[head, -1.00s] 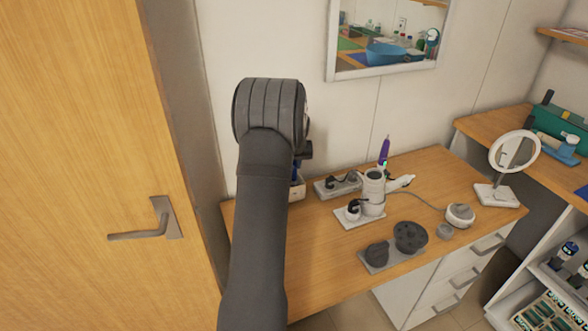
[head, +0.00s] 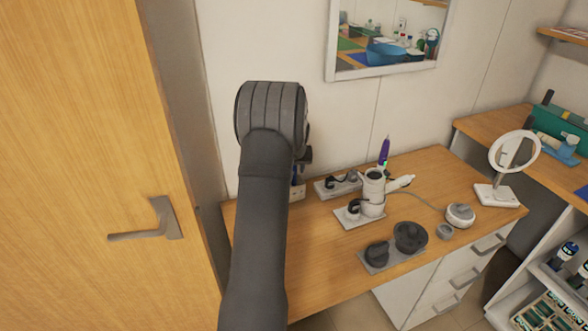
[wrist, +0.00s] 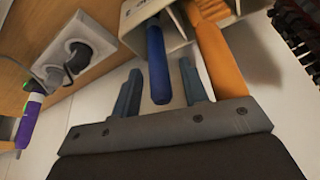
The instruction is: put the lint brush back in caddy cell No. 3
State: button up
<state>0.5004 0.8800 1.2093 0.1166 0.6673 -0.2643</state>
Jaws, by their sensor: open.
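In the wrist view my gripper (wrist: 160,88) is open, its two dark fingers pointing toward a pale caddy (wrist: 133,30). A blue handle (wrist: 156,60) sticks out of the caddy, and its rounded end lies between the fingers with gaps on both sides. An orange handle (wrist: 213,48) comes out beside it, right of the fingers. I cannot tell which handle, if either, is the lint brush's. Cell numbers are not readable. In the head view my arm hides the gripper and most of the caddy (head: 299,191).
A socket plate with a dark plug (wrist: 72,58) lies left of the caddy. Dark bristles (wrist: 298,30) show at right. On the desk (head: 320,280) stand a white holder (head: 373,190), a grey tray with dark pieces (head: 392,262) and a round mirror (head: 514,152).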

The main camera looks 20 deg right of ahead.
jog(key=v, duration=1.2)
jog(key=shift+w, duration=0.1)
jog(key=x, duration=1.2)
jog(key=shift+f, duration=0.15)
notch_tip(320, 180, up, 2)
jog(key=shift+r, duration=0.75)
